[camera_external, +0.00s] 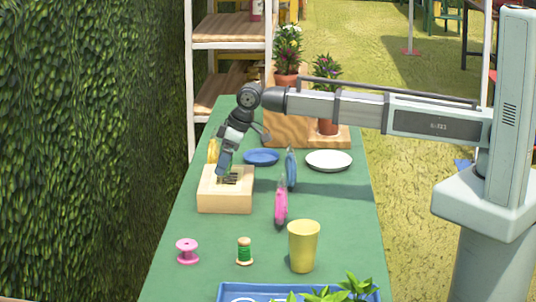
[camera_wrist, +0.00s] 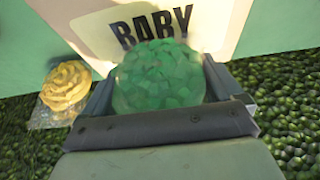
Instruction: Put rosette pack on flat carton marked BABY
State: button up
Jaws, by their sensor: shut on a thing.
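The flat carton (camera_external: 225,201) is a pale tan box on the green table, with BABY in dark letters on its top. In the wrist view the carton (camera_wrist: 230,22) lies just past my fingers. My gripper (camera_external: 223,170) points down above the carton's far part. In the wrist view my gripper (camera_wrist: 160,95) is shut on a round, bumpy green thing (camera_wrist: 158,75), which I take for a green rosette pack. The held thing covers the lower edge of the lettering; whether it touches the carton I cannot tell. A yellow rosette in clear wrap (camera_wrist: 64,88) lies beside the carton.
A pink disc-like thing (camera_external: 281,204) and a blue one (camera_external: 291,169) stand right of the carton. A blue plate (camera_external: 261,157) and white plate (camera_external: 328,161) lie farther back. A pink spool (camera_external: 187,252), green spool (camera_external: 244,252) and yellow cup (camera_external: 303,246) stand nearer.

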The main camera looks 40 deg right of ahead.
jog(key=o, duration=0.7)
jog(key=shift+f, duration=0.1)
jog(key=v, duration=1.2)
jog(key=shift+w, duration=0.1)
